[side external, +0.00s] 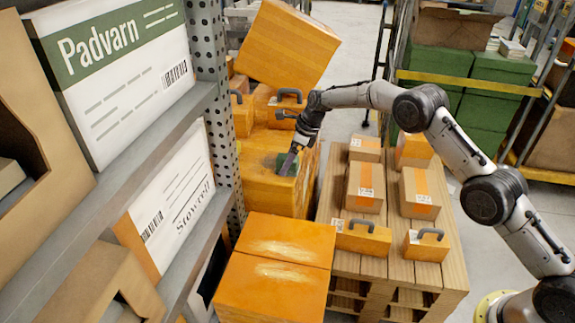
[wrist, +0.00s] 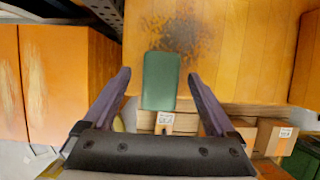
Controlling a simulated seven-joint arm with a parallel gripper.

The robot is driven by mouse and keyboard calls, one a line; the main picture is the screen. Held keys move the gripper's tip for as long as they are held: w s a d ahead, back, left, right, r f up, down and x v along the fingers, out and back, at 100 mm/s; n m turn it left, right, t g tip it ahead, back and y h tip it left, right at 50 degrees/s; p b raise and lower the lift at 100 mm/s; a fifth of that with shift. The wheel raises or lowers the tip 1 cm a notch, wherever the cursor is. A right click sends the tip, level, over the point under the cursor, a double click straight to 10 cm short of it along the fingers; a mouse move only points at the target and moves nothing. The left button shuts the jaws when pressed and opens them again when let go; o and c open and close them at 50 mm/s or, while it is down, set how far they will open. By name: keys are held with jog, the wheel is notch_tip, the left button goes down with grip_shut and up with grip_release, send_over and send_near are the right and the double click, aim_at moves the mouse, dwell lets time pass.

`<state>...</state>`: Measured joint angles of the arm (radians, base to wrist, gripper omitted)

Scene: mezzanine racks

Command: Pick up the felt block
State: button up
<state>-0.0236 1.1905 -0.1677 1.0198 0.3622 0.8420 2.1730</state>
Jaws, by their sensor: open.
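The felt block, a green rounded block (wrist: 160,82), lies on top of a worn orange box (wrist: 225,65), at the box edge and beside a dark scuffed patch. In the side view the green block (side external: 296,167) is partly hidden behind my gripper. My gripper (wrist: 159,74) is open, pointing down at the box top. In the wrist view its two dark fingers stand on either side of the block with gaps on both sides, and the block appears between them. I cannot tell exactly how far the fingertips are above the box top. The gripper also shows in the side view (side external: 289,165).
A wooden pallet (side external: 392,245) with several cardboard boxes and orange handled cases stands to the right. A large tilted orange box (side external: 285,45) rises behind. A shelf rack with a perforated post (side external: 222,100) is close on the left. Orange boxes (side external: 275,270) stand in front.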

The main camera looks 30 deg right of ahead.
jog(key=shift+w+a+f, duration=0.15)
jog(key=shift+f, duration=0.15)
jog(key=shift+c, duration=0.2)
grip_shut()
jog(key=shift+r, duration=0.15)
